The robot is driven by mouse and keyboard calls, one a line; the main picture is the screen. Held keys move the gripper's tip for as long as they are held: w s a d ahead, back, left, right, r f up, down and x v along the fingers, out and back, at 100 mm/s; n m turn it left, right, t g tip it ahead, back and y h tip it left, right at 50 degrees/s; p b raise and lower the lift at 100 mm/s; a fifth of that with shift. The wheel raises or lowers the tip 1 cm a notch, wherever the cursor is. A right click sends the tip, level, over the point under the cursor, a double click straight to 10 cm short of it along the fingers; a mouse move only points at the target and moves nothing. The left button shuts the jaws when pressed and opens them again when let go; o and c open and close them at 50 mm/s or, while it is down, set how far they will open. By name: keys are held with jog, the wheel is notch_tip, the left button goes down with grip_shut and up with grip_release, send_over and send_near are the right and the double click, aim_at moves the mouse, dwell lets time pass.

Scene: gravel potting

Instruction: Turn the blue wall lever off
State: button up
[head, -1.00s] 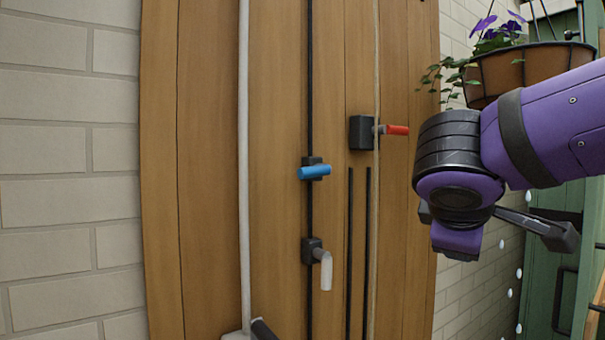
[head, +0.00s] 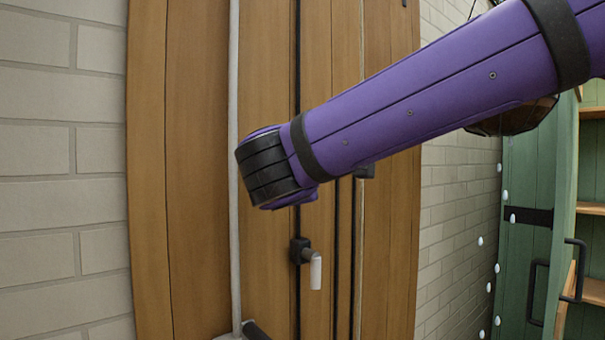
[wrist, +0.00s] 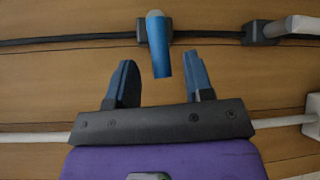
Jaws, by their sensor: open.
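The blue wall lever (wrist: 159,45) shows in the wrist view, on a dark mount on a black pipe against the wooden panel. It points toward my gripper. In the head view my arm hides it. My gripper (wrist: 161,84) is open, with its two fingers apart. The blue lever's free end lies between the lines of the two fingers, close to their tips. Whether a finger touches it I cannot tell.
A white-handled lever (head: 315,270) sits below on the same pipe; it also shows in the wrist view (wrist: 292,26). A pale vertical pipe (head: 234,200) runs to the left. A hanging basket (head: 512,118) and a green cabinet (head: 525,270) stand to the right.

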jog(key=shift+x, duration=2.25)
jog(key=shift+d, duration=0.1)
grip_shut()
